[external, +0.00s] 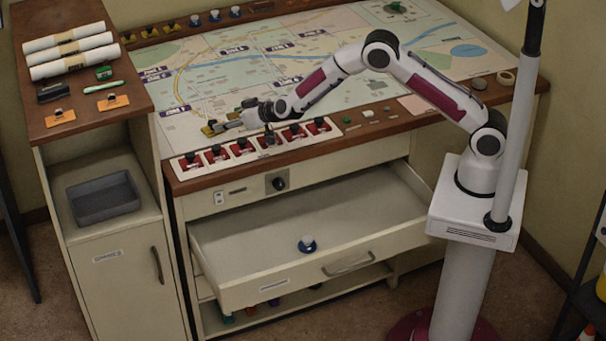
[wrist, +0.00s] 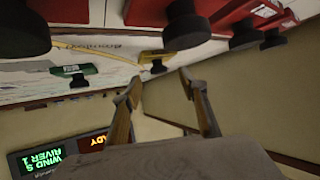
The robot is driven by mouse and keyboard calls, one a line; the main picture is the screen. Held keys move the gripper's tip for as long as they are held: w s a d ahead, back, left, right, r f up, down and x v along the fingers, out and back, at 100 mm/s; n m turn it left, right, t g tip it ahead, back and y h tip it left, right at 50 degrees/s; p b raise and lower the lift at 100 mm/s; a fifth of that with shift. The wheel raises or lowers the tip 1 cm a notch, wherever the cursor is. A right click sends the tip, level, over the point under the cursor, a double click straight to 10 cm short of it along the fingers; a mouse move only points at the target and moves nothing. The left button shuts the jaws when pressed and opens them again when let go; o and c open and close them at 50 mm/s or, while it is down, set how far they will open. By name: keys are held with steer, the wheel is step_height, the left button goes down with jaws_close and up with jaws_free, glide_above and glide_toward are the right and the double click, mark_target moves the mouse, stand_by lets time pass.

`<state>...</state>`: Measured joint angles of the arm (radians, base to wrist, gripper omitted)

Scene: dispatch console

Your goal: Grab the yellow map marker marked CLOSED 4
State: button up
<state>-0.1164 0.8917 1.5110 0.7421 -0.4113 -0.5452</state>
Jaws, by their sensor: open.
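A small yellow piece with a black knob (wrist: 158,67) lies near the map's edge in the wrist view, beyond my open fingertips; any lettering on it is too small to read. My gripper (external: 216,127) reaches over the left front of the map, just behind the red switch panel. In the wrist view my gripper (wrist: 158,88) shows two separated fingers with nothing between them. A yellowish patch shows at the fingertips in the external view; I cannot tell whether it is the marker or finger pads.
A panel of red switches (external: 241,146) lines the front left of the map table (external: 330,55). A green piece (wrist: 75,72) lies left of the yellow one. Below, an open drawer (external: 250,262) holds a blue-and-white knob (external: 307,244). A grey tray (external: 103,198) sits in the left cabinet.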

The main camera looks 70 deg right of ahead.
mark_target(213, 122)
steer(key=shift+w, duration=0.1)
steer(key=shift+x, duration=1.3)
steer(key=shift+w+d+f, duration=0.15)
steer(key=shift+w+d, duration=0.05)
steer(key=shift+w, duration=0.35)
steer(key=shift+w+d+f, duration=0.15)
steer(key=shift+w+d, duration=0.05)
steer(key=shift+w, duration=0.4)
jaws_close()
